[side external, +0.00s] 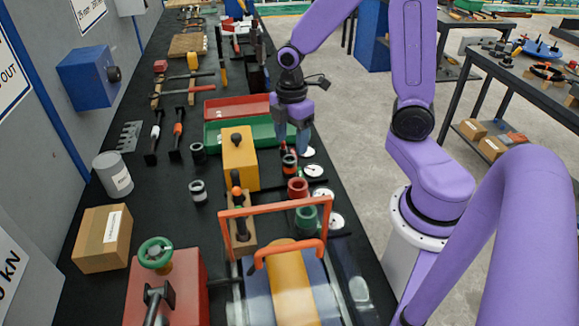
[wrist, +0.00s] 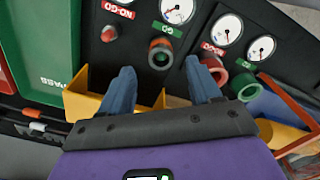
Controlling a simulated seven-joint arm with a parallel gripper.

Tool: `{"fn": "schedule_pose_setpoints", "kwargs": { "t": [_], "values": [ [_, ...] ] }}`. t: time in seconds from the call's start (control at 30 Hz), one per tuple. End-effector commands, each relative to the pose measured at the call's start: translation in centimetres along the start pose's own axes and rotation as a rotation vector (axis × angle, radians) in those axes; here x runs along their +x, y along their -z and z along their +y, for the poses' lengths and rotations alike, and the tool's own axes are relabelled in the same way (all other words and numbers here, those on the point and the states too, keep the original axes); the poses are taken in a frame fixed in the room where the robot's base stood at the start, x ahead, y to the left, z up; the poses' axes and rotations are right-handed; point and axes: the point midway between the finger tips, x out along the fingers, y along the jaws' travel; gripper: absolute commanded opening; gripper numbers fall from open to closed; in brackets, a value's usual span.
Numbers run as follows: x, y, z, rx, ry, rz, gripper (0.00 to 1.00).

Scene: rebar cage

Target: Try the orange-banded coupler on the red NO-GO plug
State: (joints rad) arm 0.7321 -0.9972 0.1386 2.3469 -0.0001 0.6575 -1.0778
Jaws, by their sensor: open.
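The orange-banded coupler (wrist: 160,53) is a dark ring with an orange band, standing at the green GO label in the wrist view. It also shows in the side view (side external: 289,163). My gripper (wrist: 160,67) is open and empty. Its fingertips straddle the line to the coupler, apart from it; in the side view my gripper (side external: 293,150) is just above and behind it.
A green ringed piece (side external: 307,217) stands beside the red one, with round dials (side external: 318,170) along the bench edge. A yellow block (side external: 240,163), green PASS tray (side external: 215,134) and red tray (side external: 228,106) are close by. An orange handle frame (side external: 275,209) rises in front.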

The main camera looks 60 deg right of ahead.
Motion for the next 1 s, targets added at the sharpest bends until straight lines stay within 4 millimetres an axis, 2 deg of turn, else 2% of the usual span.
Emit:
{"fn": "schedule_pose_setpoints", "kwargs": {
  "t": [0.1, 0.37, 0.73, 1.0],
  "values": [
    [1.3, 0.0, 0.0, 0.000, 0.002, -0.001, 0.63],
    [2.5, 0.1, 0.0, 0.001, 0.000, 0.000, 0.63],
    [6.4, 0.4, -0.1, 0.001, 0.002, -0.001, 0.63],
    [7.3, 0.4, 0.0, 0.001, -0.002, 0.001, 0.63]
  ]
}}
